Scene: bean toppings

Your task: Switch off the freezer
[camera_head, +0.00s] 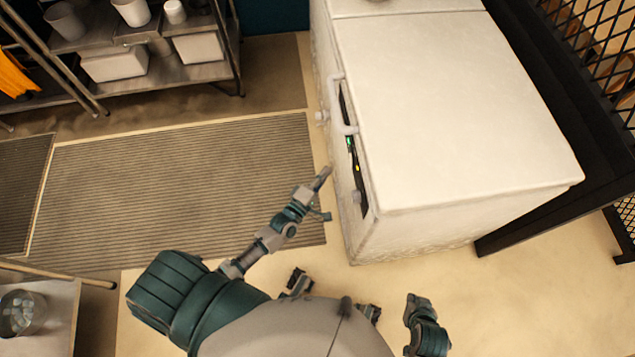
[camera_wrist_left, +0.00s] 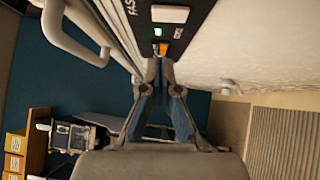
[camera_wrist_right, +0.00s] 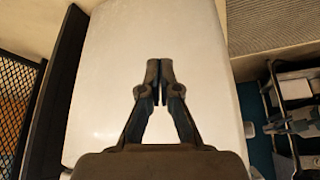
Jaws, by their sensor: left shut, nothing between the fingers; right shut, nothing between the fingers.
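The white chest freezer (camera_head: 460,110) stands at the right in the head view. A dark control panel (camera_head: 352,138) on its left side carries a green light and a yellow-orange one. In the left wrist view the panel shows a white button (camera_wrist_left: 170,13), a lit green switch (camera_wrist_left: 158,31) and an orange switch (camera_wrist_left: 160,48). My left gripper (camera_head: 322,178) is shut and empty beside the panel. Its fingertips (camera_wrist_left: 161,68) lie just below the orange switch in the left wrist view; I cannot tell if they touch. My right gripper (camera_wrist_right: 159,72) is shut and empty, with the freezer lid behind it.
A metal shelf (camera_head: 185,68) with white containers stands at the upper left. A black mesh fence (camera_head: 590,50) borders the freezer's right. The striped floor mat (camera_head: 190,190) is clear.

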